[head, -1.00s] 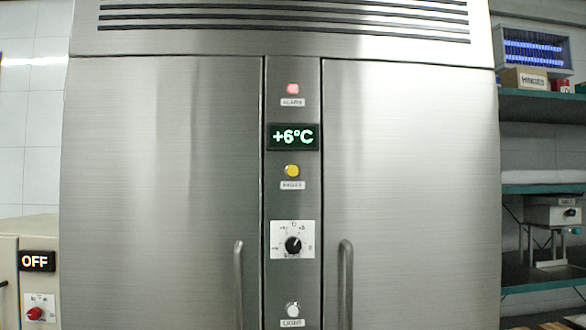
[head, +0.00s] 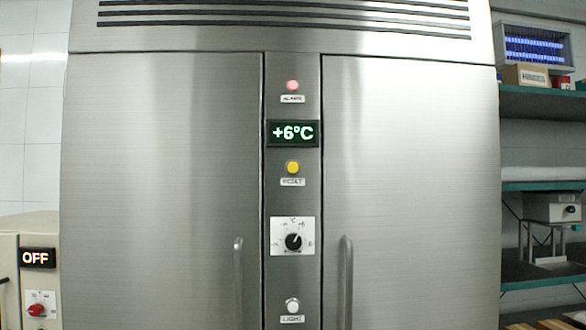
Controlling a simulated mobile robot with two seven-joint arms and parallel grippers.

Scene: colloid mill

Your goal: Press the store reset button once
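A tall steel two-door cabinet (head: 160,180) fills the middle of the head view. On its centre strip sits a yellow round button (head: 292,168) with a small label (head: 292,182) under it that seems to read RESET. Above it a green-lit display (head: 292,133) shows +6°C. A pinkish-red round lamp (head: 292,86), its label blurred, is above the display. Below the yellow button are a black dial (head: 293,241) on a white plate and a pale round button (head: 292,306) labelled LIGHT. Neither of my grippers is in view.
Two vertical door handles (head: 238,285) (head: 346,285) flank the strip low down. At the left is a beige unit (head: 10,270) with an OFF display (head: 38,258) and red knob (head: 36,310). Green shelves (head: 545,103) with equipment stand at the right.

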